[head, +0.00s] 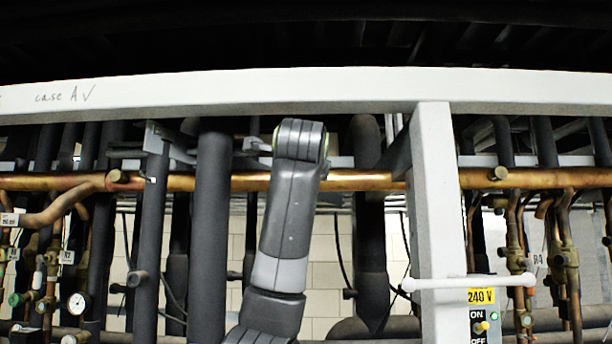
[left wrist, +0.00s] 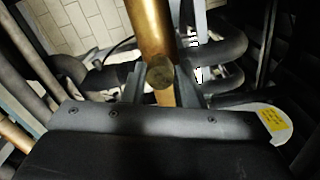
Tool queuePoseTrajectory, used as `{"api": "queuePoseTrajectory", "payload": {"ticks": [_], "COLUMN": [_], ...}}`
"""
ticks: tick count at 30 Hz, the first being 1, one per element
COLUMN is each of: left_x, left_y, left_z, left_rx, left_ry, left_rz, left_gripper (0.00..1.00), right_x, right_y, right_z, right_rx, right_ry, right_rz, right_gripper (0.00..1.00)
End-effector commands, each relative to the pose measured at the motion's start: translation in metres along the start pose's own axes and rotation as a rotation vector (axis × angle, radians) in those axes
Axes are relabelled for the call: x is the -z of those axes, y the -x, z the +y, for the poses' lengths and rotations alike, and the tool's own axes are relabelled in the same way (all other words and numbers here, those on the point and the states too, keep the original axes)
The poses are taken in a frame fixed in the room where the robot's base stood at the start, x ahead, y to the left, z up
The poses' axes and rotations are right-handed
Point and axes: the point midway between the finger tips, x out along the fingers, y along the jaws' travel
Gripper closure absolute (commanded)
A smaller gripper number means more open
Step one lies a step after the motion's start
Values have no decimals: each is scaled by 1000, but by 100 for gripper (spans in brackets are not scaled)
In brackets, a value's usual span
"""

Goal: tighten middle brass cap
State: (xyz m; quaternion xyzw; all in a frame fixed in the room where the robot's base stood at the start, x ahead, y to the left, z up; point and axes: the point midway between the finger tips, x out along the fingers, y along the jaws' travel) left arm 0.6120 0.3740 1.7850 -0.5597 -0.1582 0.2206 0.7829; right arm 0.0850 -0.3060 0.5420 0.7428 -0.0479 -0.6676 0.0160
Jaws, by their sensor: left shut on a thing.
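The middle brass cap (left wrist: 160,73) is a round, dull brass end on the copper pipe (left wrist: 150,25) in the left wrist view. My left gripper (left wrist: 160,84) has one finger on each side of it and is shut on it. In the head view my left arm rises in front of the horizontal copper pipe (head: 365,180) and hides this cap and the gripper. My right gripper is in neither view.
Similar brass caps sit on the pipe at left (head: 117,177) and right (head: 498,173). A white beam (head: 250,95) crosses above, and a white post (head: 433,200) stands right of my arm. A 240 V switch box (head: 481,318) and dark insulated pipes (head: 210,220) crowd the area.

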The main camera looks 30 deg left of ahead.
Motion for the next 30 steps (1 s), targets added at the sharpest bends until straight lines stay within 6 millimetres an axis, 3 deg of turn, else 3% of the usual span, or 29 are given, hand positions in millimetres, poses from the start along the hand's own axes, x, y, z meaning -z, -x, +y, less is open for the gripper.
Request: {"api": "queuePoseTrajectory", "payload": {"ticks": [10,25,26,30], "left_x": [1,1,1,1], "left_y": [0,0,0,0], "left_z": [1,1,1,1], "left_rx": [-1,-3,-3,-2], "left_ry": [-121,-137,-137,-136], "left_rz": [1,1,1,1], "left_gripper": [97,97,70,52], "right_x": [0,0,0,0], "right_y": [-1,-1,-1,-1], "right_z": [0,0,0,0], "right_rx": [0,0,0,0], "right_ry": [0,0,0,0], "right_rz": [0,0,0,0], "right_gripper": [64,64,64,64]}}
